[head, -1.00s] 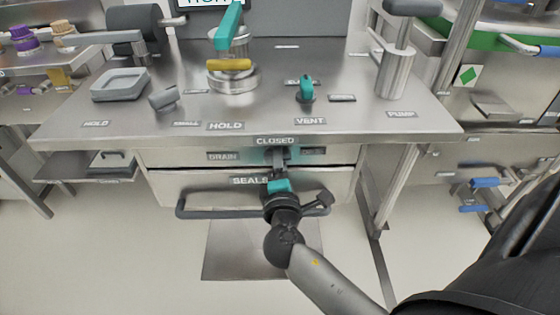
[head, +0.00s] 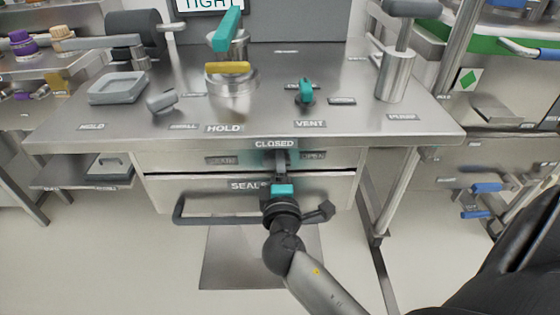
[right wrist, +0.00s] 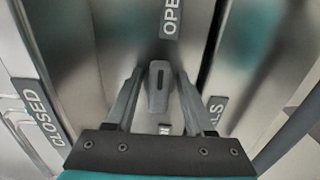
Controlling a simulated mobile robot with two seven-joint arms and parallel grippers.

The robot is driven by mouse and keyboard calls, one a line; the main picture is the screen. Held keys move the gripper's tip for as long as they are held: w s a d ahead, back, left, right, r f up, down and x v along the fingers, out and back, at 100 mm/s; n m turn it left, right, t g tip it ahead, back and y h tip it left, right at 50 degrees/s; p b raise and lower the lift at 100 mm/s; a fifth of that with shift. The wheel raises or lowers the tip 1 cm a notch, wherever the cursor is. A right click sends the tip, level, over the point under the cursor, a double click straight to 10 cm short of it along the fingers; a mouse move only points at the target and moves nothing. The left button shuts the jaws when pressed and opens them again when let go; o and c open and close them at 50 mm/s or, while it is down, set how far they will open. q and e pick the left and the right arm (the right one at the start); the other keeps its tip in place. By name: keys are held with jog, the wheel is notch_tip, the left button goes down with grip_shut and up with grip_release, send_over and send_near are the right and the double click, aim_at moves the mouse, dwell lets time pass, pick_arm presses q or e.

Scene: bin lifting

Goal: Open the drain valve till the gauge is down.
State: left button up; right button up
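The drain valve's grey lever (head: 281,159) is on the front panel of the steel bench, under the CLOSED label (head: 276,144). My right gripper (head: 282,178) is in front of it. In the right wrist view the lever (right wrist: 158,88) stands between the two fingers of my right gripper (right wrist: 160,80), with gaps on both sides. The gripper is open. The OPEN label (right wrist: 171,17) lies at the top there and the CLOSED label (right wrist: 42,115) at the left. No gauge is clearly readable. A screen (head: 207,5) at the top edge reads TIGHT, partly cut off. My left gripper is out of view.
A drawer labelled SEALS with a dark bar handle (head: 190,220) is just below the valve. On the bench are a teal VENT knob (head: 305,92), a pot with a teal lever (head: 228,30), a PUMP post (head: 394,77) and a grey tray (head: 117,89).

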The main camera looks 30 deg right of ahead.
jog(key=shift+o, duration=0.3)
jog(key=shift+s+a, duration=0.15)
jog(key=shift+s, duration=0.1)
pick_arm(q)
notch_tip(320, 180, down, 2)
jog(key=shift+p, duration=0.4)
pick_arm(e)
jog(key=v, duration=1.4)
jog(key=shift+s+a, duration=0.15)
jog(key=shift+s, duration=0.2)
